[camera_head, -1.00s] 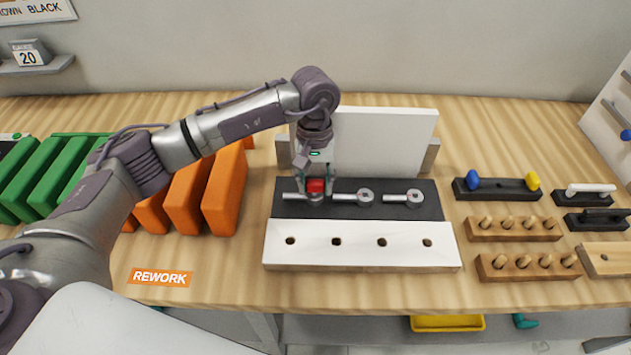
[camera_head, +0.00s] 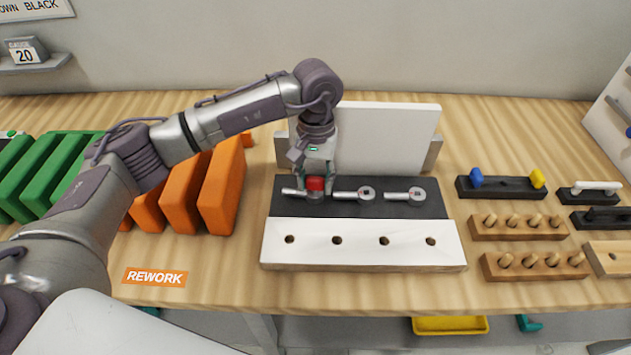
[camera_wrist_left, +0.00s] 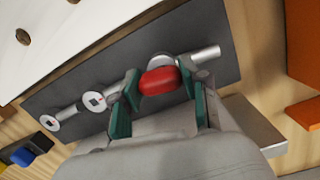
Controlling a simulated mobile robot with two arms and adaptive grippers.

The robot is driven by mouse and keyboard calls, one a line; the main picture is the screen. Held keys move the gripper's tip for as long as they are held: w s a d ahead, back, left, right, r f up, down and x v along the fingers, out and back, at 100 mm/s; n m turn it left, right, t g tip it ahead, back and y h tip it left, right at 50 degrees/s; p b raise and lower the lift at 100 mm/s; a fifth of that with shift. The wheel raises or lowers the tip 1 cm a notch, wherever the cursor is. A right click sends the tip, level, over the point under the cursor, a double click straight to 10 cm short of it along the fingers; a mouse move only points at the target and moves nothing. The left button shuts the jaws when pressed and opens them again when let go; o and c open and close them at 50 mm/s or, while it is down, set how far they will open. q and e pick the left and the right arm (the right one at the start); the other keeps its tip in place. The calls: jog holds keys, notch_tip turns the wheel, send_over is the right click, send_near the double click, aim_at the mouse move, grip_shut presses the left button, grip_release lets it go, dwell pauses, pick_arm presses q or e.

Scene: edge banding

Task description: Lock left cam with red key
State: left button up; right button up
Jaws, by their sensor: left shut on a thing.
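The red key (camera_head: 315,185) sits upright over the left cam (camera_head: 295,191) on the dark strip of the panel. In the left wrist view the red key (camera_wrist_left: 159,81) is between the green fingertips, and the left cam's round head (camera_wrist_left: 160,60) shows just behind it. My left gripper (camera_head: 316,180) points down and is shut on the red key. How far the key sits in the cam is hidden. The middle cam (camera_head: 366,193) and right cam (camera_head: 417,194) lie in a row to the right. My right gripper is not in view.
A white upright board (camera_head: 385,140) stands behind the cams. The white front strip (camera_head: 360,258) has several holes. Orange bins (camera_head: 222,185) and green bins (camera_head: 50,170) stand left. A holder (camera_head: 505,188) with blue and yellow keys and wooden peg blocks (camera_head: 530,265) lie right.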

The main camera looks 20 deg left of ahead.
pick_arm(q)
jog(key=shift+a+f+m+b, duration=0.1)
jog(key=shift+m+b, duration=1.1)
jog(key=shift+b, duration=0.15)
jog(key=shift+m+b, duration=0.75)
jog(key=shift+m, duration=0.05)
jog(key=shift+m+y+b, duration=0.4)
jog(key=shift+m+b, duration=1.15)
jog(key=shift+m, duration=0.15)
jog(key=shift+r, duration=0.2)
jog(key=shift+r+p, duration=1.5)
jog(key=shift+r, duration=1.45)
jog(key=shift+f, duration=0.1)
